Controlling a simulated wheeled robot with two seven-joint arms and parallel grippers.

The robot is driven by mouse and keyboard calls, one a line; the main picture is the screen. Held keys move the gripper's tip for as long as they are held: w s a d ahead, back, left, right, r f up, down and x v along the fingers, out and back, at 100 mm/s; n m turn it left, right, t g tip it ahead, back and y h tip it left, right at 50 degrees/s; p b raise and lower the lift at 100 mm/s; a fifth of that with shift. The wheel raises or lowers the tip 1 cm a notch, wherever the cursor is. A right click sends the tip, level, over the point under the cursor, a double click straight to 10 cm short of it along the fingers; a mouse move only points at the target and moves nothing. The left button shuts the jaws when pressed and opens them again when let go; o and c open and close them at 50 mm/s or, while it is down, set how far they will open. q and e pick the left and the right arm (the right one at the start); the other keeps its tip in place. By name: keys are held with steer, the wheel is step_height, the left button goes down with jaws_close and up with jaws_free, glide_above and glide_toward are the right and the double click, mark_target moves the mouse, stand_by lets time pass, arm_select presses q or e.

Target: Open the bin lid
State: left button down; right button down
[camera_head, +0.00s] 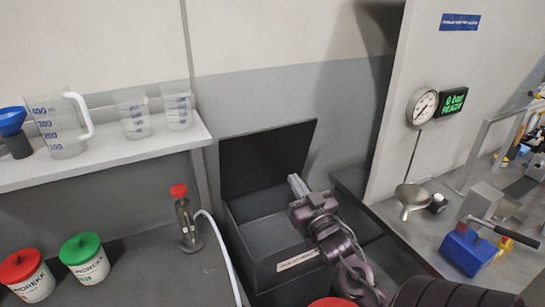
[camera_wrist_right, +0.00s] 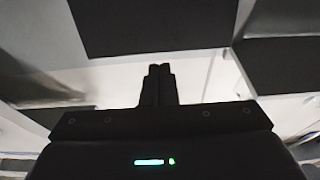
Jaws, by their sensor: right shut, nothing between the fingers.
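The dark grey bin (camera_head: 245,213) stands between the bench and the right-hand counter, with a pale label on its front. Its lid (camera_head: 265,155) is raised, standing up and leaning back towards the wall, and the inside of the bin shows. My right gripper (camera_head: 296,183) is above the bin's right part, in front of the lid's lower right edge. Its fingers (camera_wrist_right: 159,84) are shut with nothing between them. A dark panel (camera_wrist_right: 150,25) beyond the fingers in the wrist view looks like the lid. I cannot tell whether the gripper touches it. My left gripper is out of view.
A red-capped bottle (camera_head: 186,220) with a white hose stands left of the bin. Red-lidded (camera_head: 28,275) and green-lidded (camera_head: 85,258) tubs are further left. Measuring jugs stand on the shelf (camera_head: 110,155).

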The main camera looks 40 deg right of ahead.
steer(key=p, duration=0.5)
glide_toward(269, 139)
steer(key=x, duration=0.5)
steer(key=shift+r, duration=0.1)
steer(key=shift+w+d, duration=0.15)
steer(key=shift+w, duration=0.55)
steer(key=shift+w+d, duration=0.1)
steer(key=shift+w, duration=0.15)
steer(key=b+x, duration=0.1)
steer(key=x, duration=0.2)
steer(key=shift+w+d+r, duration=0.1)
steer(key=shift+w+r, duration=0.2)
steer(key=shift+w, duration=0.2)
steer(key=shift+s, duration=0.15)
